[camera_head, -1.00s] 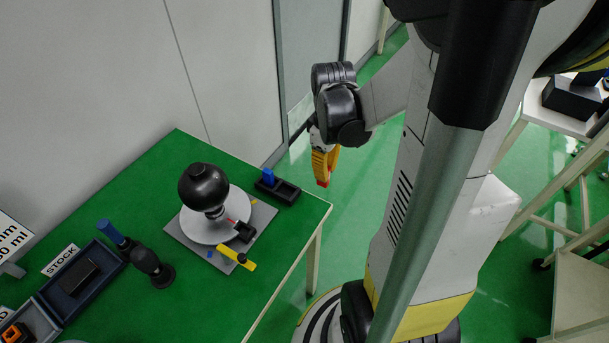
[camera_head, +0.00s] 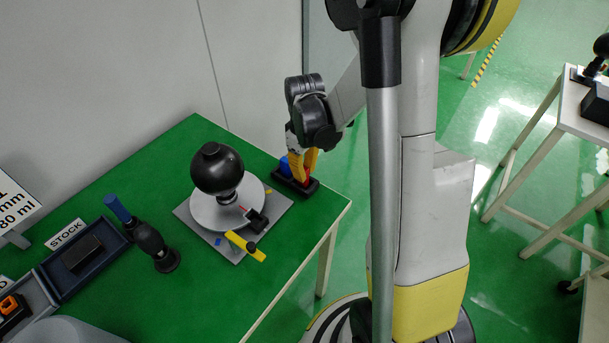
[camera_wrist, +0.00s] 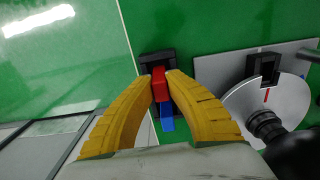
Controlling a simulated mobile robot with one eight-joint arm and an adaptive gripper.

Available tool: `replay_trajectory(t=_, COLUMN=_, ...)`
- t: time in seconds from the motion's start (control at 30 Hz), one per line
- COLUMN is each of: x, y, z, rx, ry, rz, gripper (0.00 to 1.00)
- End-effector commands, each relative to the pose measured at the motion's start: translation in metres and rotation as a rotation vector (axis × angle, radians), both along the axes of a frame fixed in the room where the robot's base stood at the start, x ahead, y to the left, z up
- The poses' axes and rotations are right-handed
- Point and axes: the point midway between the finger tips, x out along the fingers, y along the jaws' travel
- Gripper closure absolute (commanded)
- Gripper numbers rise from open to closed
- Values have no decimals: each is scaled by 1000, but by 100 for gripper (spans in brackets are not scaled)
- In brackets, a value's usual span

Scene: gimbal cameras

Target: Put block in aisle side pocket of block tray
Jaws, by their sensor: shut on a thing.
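My gripper (camera_head: 302,172) is shut on a red block (camera_wrist: 159,84), which sits between the yellow fingertips in the wrist view. The black block tray (camera_wrist: 157,58) is beneath it, near the table corner; the tray also shows in the head view (camera_head: 312,188). A blue block (camera_wrist: 167,119) stands in the tray's wall-side part, beside the red one; it also shows in the head view (camera_head: 284,166). The red block is over the tray's other, aisle-side end. The fingers hide much of the tray, and I cannot tell whether the red block touches its floor.
A grey plate (camera_head: 226,249) with a white disc and a black ball (camera_head: 217,168) stands close to the tray. A yellow-handled part (camera_head: 246,246) lies at its front. The stock bin (camera_head: 83,262) is farther left. The table edge is close to the tray; open floor lies beyond.

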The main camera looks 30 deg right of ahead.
Motion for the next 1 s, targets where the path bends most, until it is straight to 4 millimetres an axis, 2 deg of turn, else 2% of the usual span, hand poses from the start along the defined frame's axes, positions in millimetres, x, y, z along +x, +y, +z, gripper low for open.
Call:
replay_trajectory(t=0.03, x=0, y=0, z=-5, rx=0, ry=0, rz=0, gripper=100)
replay_trajectory(t=0.37, x=0, y=0, z=-7, rx=0, ry=0, rz=0, gripper=100)
replay_trajectory(t=0.4, x=0, y=0, z=-7, rx=0, ry=0, rz=0, gripper=79)
replay_trajectory(t=0.43, x=0, y=0, z=-6, rx=0, ry=0, rz=0, gripper=70)
replay_trajectory(t=0.47, x=0, y=0, z=-6, rx=0, ry=0, rz=0, gripper=67)
replay_trajectory(t=0.8, x=0, y=0, z=-3, rx=0, ry=0, rz=0, gripper=67)
replay_trajectory(t=0.87, x=0, y=0, z=3, rx=0, ry=0, rz=0, gripper=67)
replay_trajectory(t=1.0, x=-1, y=0, z=31, rx=0, ry=0, rz=0, gripper=67)
